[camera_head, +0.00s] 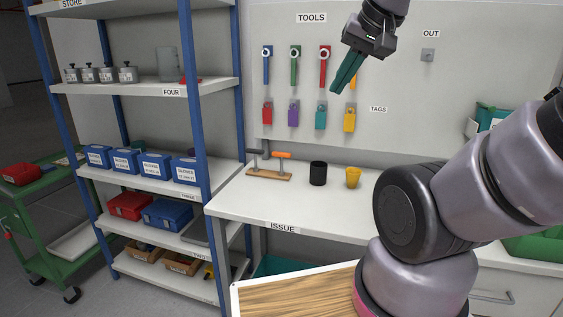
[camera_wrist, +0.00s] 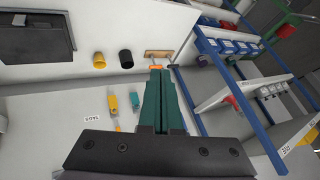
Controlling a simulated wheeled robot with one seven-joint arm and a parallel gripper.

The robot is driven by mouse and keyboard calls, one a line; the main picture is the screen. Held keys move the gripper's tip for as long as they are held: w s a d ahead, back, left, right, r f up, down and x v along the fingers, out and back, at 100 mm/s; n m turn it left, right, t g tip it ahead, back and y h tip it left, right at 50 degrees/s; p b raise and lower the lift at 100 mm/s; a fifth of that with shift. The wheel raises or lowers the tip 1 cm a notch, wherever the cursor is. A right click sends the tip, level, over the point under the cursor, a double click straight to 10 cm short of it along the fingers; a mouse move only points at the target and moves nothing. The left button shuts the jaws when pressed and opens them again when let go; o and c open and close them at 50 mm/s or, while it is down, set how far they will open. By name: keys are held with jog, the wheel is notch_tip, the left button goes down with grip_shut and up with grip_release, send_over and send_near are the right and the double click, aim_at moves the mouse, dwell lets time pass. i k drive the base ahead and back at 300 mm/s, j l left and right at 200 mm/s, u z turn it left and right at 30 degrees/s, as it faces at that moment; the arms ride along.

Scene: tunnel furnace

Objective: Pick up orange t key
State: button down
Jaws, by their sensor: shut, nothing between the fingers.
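The orange T key (camera_head: 281,155) stands upright in a small wooden rack (camera_head: 269,175) on the issue counter, to the right of a dark-handled T key (camera_head: 255,153). In the wrist view the orange key's handle (camera_wrist: 155,67) shows just beyond my fingertips, in front of the rack (camera_wrist: 159,54); its lower part is hidden there. My gripper (camera_head: 337,88) has green fingers and is shut and empty. It is up in front of the tool board, above and to the right of the key, well apart from it. The fingers (camera_wrist: 161,73) also show in the wrist view.
A black cup (camera_head: 318,173) and a yellow cup (camera_head: 353,177) stand on the counter (camera_head: 290,205) right of the rack. Wrenches and coloured tags hang on the tool board (camera_head: 390,75). A blue-posted shelf (camera_head: 200,130) borders the counter's left side.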

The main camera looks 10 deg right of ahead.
aim_at(280, 154)
jog(key=i+j+z, duration=0.1)
jog(key=j, duration=0.25)
jog(key=i+j+z, duration=0.1)
jog(key=i+j, duration=0.2)
jog(key=i+j+z, duration=0.1)
jog(key=j, duration=0.35)
jog(key=i+j, duration=0.2)
jog(key=j, duration=0.2)
jog(key=i+j+z, duration=0.15)
jog(key=j, duration=0.2)
